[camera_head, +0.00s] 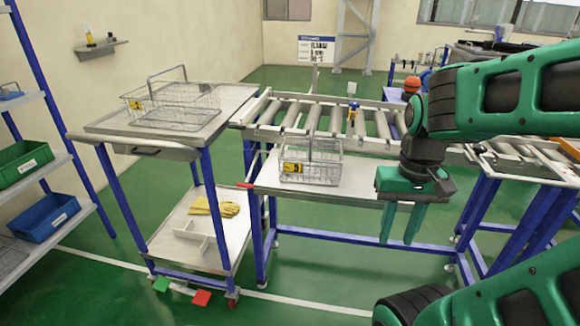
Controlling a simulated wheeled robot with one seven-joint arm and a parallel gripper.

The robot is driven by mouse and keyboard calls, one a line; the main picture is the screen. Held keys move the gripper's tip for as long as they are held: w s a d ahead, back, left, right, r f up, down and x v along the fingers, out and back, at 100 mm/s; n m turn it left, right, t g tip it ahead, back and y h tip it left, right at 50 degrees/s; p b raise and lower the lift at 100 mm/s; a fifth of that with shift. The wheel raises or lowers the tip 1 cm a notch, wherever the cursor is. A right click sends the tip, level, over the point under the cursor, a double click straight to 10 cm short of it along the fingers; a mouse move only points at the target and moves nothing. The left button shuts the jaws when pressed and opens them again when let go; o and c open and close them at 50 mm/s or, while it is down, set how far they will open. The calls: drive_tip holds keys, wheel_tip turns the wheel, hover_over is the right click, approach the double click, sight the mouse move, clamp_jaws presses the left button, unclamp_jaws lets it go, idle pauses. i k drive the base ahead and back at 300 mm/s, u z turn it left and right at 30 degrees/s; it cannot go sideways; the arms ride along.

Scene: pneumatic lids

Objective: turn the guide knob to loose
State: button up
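I cannot clearly make out the guide knob. A small blue and yellow fitting (352,110) stands at the roller conveyor (286,132); I cannot tell whether it is the knob or how it is turned. An orange-red rounded thing (411,84) shows behind the conveyor, partly hidden by my arm. My gripper (398,240) points down at the front of the conveyor, right of the near wire basket. Its two green fingers are apart, with nothing between them. It is clear of the blue and yellow fitting. My arm hides part of the conveyor on the right.
A wire basket with a yellow tag (310,170) sits on the shelf (352,190) before the rollers. Another basket (172,106) stands on the trolley (105,127) at left. Yellow gloves (215,206) lie on its lower deck. Green floor is open in front.

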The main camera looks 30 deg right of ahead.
sight(478, 150)
drive_tip(key=z, duration=1.75)
drive_tip(key=k, duration=0.55)
drive_tip(key=u, duration=0.6)
drive_tip(key=i, duration=0.9)
drive_tip(key=z, duration=0.15)
